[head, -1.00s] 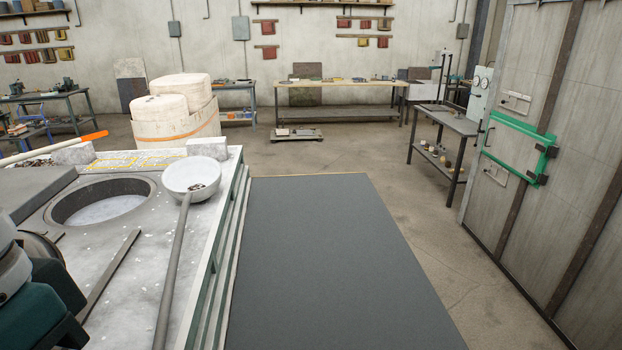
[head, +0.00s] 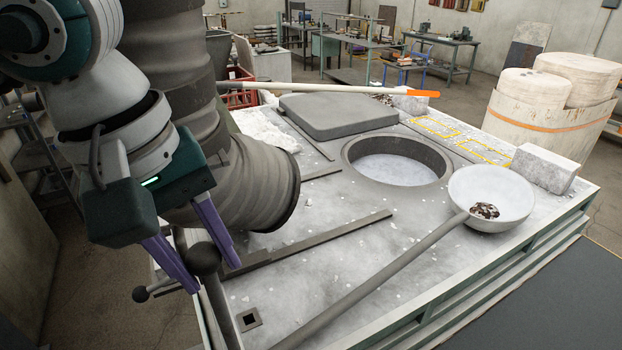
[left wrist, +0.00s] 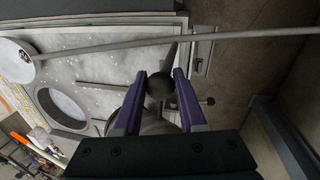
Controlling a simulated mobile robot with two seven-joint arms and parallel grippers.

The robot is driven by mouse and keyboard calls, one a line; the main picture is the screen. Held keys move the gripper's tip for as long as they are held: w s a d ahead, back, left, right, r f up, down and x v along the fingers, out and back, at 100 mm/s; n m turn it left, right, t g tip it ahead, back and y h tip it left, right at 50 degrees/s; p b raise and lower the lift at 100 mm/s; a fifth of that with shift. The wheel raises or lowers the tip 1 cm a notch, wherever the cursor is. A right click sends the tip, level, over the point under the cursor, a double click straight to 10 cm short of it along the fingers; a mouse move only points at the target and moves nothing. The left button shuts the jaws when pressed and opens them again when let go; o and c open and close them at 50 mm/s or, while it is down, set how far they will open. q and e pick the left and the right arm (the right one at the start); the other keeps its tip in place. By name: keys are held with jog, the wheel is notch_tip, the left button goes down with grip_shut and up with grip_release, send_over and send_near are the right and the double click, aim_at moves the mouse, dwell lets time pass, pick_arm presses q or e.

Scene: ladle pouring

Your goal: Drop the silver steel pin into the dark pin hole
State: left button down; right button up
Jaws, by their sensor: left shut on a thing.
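My left gripper (head: 212,277) has purple fingers on either side of a dark ball knob (head: 204,261) atop a grey lever at the near left edge of the furnace top. The left wrist view shows the knob (left wrist: 160,86) between the fingertips (left wrist: 160,74). A small square plate with a dark pin hole (head: 248,319) lies on the near edge of the furnace top, right of the lever and apart from the gripper. I cannot pick out the silver steel pin in either view. My right gripper is not in view.
A second, smaller dark knob (head: 140,294) sticks out left of the lever. A long-handled ladle (head: 491,195) with dark bits lies across the right. The round furnace opening (head: 397,160) is uncovered, with a grey slab (head: 338,115) beside it. A wide ribbed duct (head: 240,180) stands behind my gripper.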

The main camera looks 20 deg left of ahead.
pick_arm(q)
jog(key=w+a+f+n+y+b, duration=0.1)
jog(key=w+a+f+n+b, duration=0.15)
jog(key=w+n, duration=0.35)
jog(key=w+a+f+n+y+b, duration=0.2)
jog(key=w+a+n+b, duration=0.15)
jog(key=n, duration=0.45)
notch_tip(320, 180, down, 15)
jog(key=d+b, duration=0.1)
jog(key=b, duration=1.1)
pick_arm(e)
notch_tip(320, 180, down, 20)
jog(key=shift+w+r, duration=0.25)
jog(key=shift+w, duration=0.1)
pick_arm(q)
jog(key=shift+c, duration=1.9)
grip_release()
jog(key=b+v, duration=0.2)
jog(key=v, duration=0.8)
jog(key=shift+a+b, duration=0.2)
jog(key=shift+b, duration=0.15)
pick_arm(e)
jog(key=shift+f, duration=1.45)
